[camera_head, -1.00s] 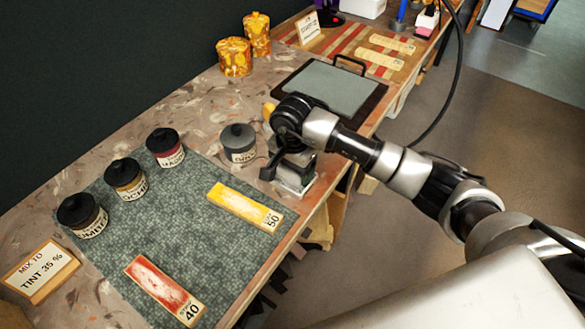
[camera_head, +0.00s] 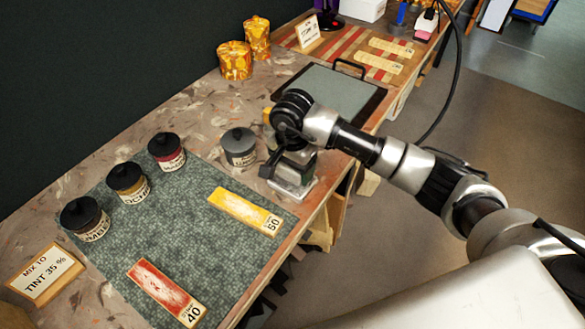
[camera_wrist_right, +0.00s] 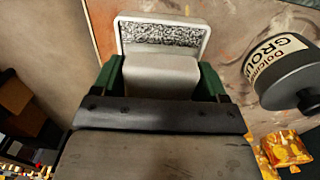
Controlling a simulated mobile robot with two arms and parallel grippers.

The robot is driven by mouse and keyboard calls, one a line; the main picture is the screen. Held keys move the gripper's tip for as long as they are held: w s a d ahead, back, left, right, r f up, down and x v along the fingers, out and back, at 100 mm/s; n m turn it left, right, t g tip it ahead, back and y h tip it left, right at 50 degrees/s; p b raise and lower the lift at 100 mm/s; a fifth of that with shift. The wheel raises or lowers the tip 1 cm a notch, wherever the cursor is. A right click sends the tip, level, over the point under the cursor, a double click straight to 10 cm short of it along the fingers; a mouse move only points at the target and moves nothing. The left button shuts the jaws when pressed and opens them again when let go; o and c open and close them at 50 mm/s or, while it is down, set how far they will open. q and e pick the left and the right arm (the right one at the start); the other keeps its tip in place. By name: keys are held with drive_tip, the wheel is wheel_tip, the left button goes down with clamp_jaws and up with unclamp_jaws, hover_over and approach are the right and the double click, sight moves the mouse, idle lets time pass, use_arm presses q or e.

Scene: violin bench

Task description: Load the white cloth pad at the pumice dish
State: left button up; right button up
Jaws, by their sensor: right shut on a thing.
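The white cloth pad (camera_wrist_right: 160,77) is a pale block between the green-sided fingers of my right gripper (camera_wrist_right: 160,82) in the right wrist view. The gripper is shut on it. The pumice dish (camera_wrist_right: 163,20) is a white-rimmed rectangular tray with speckled grey powder, just beyond the pad. The pad's far edge overlaps the dish in this view; I cannot tell whether they touch. In the head view my right gripper (camera_head: 290,165) is over the dish (camera_head: 293,192) at the bench's front edge and hides the pad. My left gripper is not in view.
A grey-lidded jar (camera_head: 239,147) stands close left of my right gripper. A yellow strip (camera_head: 243,208) and a red strip (camera_head: 165,291) lie on the green mat (camera_head: 175,225), with several dark-lidded jars behind. A framed dark board (camera_head: 335,90) lies beyond the gripper.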

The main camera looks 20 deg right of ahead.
drive_tip(key=shift+r+p, duration=1)
drive_tip(key=shift+r, duration=1.3)
